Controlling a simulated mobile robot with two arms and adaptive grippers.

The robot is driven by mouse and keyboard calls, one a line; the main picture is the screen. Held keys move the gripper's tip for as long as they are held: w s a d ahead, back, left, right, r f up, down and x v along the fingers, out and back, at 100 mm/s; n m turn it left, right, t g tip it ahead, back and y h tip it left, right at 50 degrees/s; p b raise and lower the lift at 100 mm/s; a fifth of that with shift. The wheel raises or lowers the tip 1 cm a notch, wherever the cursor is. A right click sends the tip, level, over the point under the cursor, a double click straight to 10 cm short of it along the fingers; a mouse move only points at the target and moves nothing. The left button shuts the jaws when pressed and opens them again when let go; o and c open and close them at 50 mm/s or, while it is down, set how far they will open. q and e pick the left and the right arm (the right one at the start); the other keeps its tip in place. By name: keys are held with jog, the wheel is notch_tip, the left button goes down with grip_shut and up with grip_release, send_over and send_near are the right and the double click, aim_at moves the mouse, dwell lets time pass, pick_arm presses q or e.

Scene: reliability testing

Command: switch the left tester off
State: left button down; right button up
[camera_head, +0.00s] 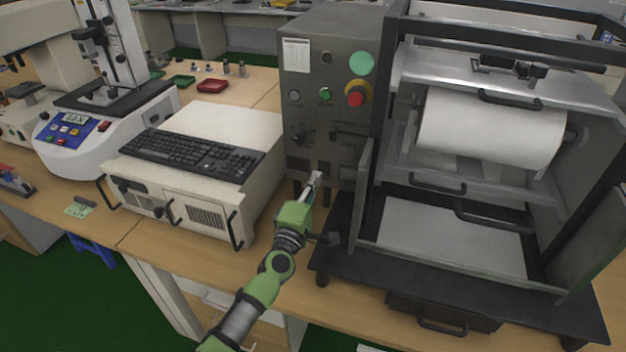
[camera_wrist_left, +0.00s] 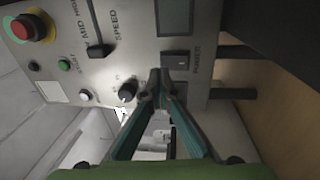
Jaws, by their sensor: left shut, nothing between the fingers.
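The grey control panel (camera_head: 310,120) of a tester stands upright at the centre of the head view. It fills the upper part of the left wrist view (camera_wrist_left: 140,50). A dark rocker switch (camera_wrist_left: 181,58) sits beside the word POWER on it. My left gripper (camera_head: 316,178) is shut and empty in front of the panel's lower part. In the left wrist view, its fingertips (camera_wrist_left: 160,76) are together just beside the switch. I cannot tell whether they touch the panel. The fingers partly hide another dark part below the switch. My right gripper is not in view.
A red stop button (camera_head: 356,97), a green button (camera_head: 325,94) and a knob (camera_wrist_left: 128,90) are on the panel. A white case with a keyboard (camera_head: 190,152) stands left. An open-fronted machine with a paper roll (camera_head: 490,130) stands right. A white instrument (camera_head: 90,130) is far left.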

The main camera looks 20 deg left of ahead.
pick_arm(q)
jog(key=s+r, duration=0.1)
jog(key=s, duration=0.9)
jog(key=shift+a+p, duration=0.15)
jog(key=shift+p, duration=0.25)
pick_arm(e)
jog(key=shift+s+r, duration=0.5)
pick_arm(q)
jog(key=shift+r, duration=0.1)
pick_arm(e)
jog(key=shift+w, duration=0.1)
